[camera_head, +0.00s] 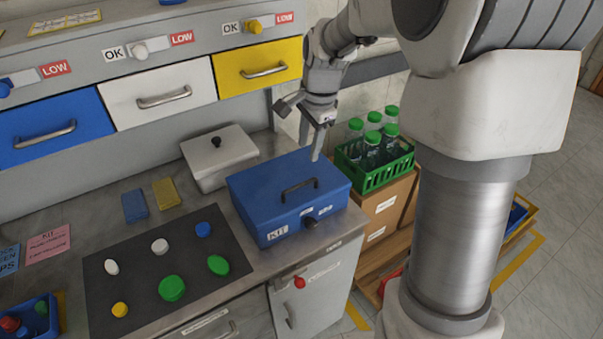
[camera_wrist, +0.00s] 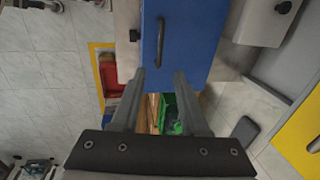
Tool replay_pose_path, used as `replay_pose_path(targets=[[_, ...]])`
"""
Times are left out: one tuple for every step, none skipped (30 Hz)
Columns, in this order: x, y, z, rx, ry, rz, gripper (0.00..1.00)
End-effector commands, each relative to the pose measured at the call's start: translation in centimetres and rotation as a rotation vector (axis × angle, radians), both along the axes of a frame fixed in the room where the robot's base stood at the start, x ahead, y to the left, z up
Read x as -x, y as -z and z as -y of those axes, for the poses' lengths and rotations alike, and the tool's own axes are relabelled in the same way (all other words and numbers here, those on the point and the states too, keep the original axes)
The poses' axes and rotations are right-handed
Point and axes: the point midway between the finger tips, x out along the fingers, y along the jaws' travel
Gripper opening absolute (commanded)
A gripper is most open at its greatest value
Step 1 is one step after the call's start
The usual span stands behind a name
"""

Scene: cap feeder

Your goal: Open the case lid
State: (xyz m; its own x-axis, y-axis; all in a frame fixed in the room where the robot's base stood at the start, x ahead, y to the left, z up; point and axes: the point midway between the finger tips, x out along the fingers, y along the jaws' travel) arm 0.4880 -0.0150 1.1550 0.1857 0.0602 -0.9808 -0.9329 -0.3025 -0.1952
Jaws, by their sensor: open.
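The blue case (camera_head: 275,208), labelled KIT, stands on the steel counter with its lid (camera_head: 262,187) down. A dark handle (camera_head: 299,190) runs across the lid top, and a dark latch or knob (camera_head: 310,222) sits on its front face. My gripper (camera_head: 317,155) is above the case's back right edge, pointing down, apart from the handle. In the wrist view my gripper (camera_wrist: 160,75) has its two fingers spread with nothing between them. The blue lid (camera_wrist: 190,40) and its handle (camera_wrist: 160,42) show beyond the fingertips.
A green crate of bottles (camera_head: 375,170) stands right of the case on cardboard boxes (camera_head: 390,208). A grey box with a black knob (camera_head: 218,158) is behind left. A dark mat (camera_head: 100,275) holds several caps. Drawers (camera_head: 160,95) line the back.

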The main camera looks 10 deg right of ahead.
Motion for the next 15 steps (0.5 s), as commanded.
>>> replay_pose_path(targets=[[-0.1,1.3,-0.1,-0.001,-0.001,-0.007,0.45],[-0.2,1.9,-0.1,0.0,0.0,-0.005,0.45],[-0.4,2.8,-0.1,0.0,0.0,-0.005,0.45],[-0.5,3.4,-0.2,0.0,0.001,-0.006,0.45],[-0.6,4.1,-0.2,-0.001,0.001,-0.005,0.45],[-0.8,5.0,-0.3,-0.001,0.001,-0.005,0.45],[-0.9,5.6,-0.3,-0.001,0.001,-0.005,0.45],[-1.1,6.3,-0.4,-0.001,0.0,-0.006,0.45],[-1.2,7.1,-0.4,-0.001,0.0,-0.006,0.45],[-1.3,7.7,-0.5,-0.002,-0.001,-0.005,0.45],[-1.4,8.2,-0.5,-0.001,0.0,-0.004,0.45],[-1.6,9.0,-0.5,0.0,-0.001,-0.004,0.45],[-1.7,9.5,-0.6,0.0,-0.001,-0.004,0.45],[-1.7,10.0,-0.6,0.0,-0.001,-0.004,0.45],[-1.9,10.5,-0.6,0.0,0.0,-0.003,0.45]])
